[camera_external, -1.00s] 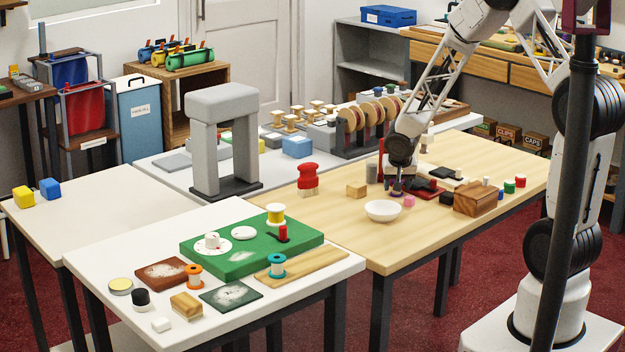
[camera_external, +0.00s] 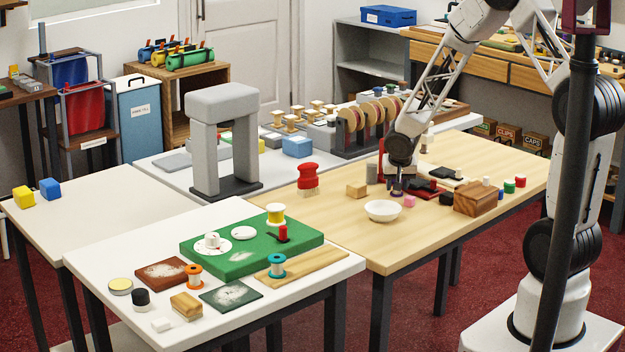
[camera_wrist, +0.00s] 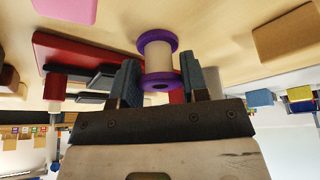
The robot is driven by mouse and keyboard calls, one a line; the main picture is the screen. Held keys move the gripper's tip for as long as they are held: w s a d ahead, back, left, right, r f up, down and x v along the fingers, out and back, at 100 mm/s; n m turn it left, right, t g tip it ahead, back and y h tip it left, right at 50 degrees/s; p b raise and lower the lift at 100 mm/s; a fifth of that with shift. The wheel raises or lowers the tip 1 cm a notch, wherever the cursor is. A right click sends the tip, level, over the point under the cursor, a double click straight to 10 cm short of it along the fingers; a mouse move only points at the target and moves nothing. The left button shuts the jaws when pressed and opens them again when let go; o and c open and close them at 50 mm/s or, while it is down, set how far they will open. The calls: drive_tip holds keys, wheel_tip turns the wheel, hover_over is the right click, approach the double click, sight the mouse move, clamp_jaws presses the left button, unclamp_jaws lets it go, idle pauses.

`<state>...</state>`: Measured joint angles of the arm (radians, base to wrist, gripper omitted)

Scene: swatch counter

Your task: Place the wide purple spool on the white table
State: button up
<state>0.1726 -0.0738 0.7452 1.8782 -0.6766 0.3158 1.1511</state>
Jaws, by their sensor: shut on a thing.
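The purple spool (camera_wrist: 157,55) has purple flanges and a pale core, and it sits between my gripper's fingers in the wrist view. My gripper (camera_wrist: 160,80) is shut on it. In the external view my gripper (camera_external: 397,186) is low over the wooden table, and the spool shows only as a small purple bit. I cannot tell whether the spool touches the tabletop. The white table (camera_external: 330,264) at the front left carries a green board (camera_external: 215,262), an orange spool (camera_external: 194,276), a teal spool (camera_external: 277,265) and a yellow spool (camera_external: 275,214).
A white bowl (camera_external: 383,211), a pink block (camera_external: 409,201), a wooden block (camera_external: 356,190) and a brown wooden box (camera_external: 475,199) stand near my gripper on the wooden table (camera_external: 340,230). A red spool-like thing (camera_external: 308,176) and a grey arch (camera_external: 222,140) stand farther left.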

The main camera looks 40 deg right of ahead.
drive_tip(key=shift+r, duration=0.15)
drive_tip(key=shift+r, duration=0.55)
drive_tip(key=shift+s+r, duration=0.2)
drive_tip(key=shift+r, duration=0.35)
drive_tip(key=shift+s+r, duration=0.15)
drive_tip(key=shift+r, duration=0.4)
drive_tip(key=s+a, duration=0.1)
drive_tip(key=s, duration=0.4)
drive_tip(key=s+a+r, duration=0.1)
drive_tip(key=s, duration=0.4)
drive_tip(key=s+a, duration=0.1)
drive_tip(key=s, duration=0.4)
drive_tip(key=shift+a+r, duration=0.15)
drive_tip(key=shift+a, duration=0.05)
drive_tip(key=shift+w, duration=0.15)
